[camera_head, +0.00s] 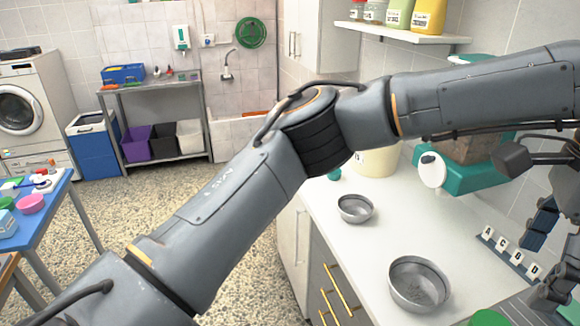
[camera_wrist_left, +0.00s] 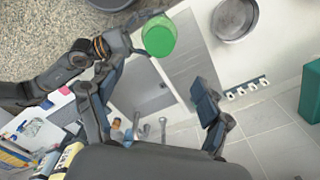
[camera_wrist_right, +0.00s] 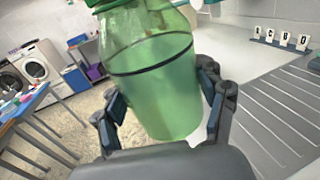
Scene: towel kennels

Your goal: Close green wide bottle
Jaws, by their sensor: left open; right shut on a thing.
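The green wide bottle (camera_wrist_right: 160,85) is translucent, with a dark band around it and a darker green top at the upper frame edge. My right gripper (camera_wrist_right: 163,100) is shut around its body in the right wrist view. The left wrist view shows its round green top (camera_wrist_left: 158,36) from above; I cannot tell whether that is a lid or an open mouth. In the head view only a green edge (camera_head: 487,318) shows at the bottom. My left gripper (camera_head: 535,262) is open and empty at the right edge, above the counter. Its spread fingers also show in the left wrist view (camera_wrist_left: 145,95).
Two metal bowls (camera_head: 355,208) (camera_head: 419,284) stand on the white counter (camera_head: 350,250). A row of letter tags (camera_head: 508,254) lines the wall. A teal container (camera_head: 465,172) is at the counter's back. My left arm crosses the head view. A blue table (camera_head: 45,220) is left.

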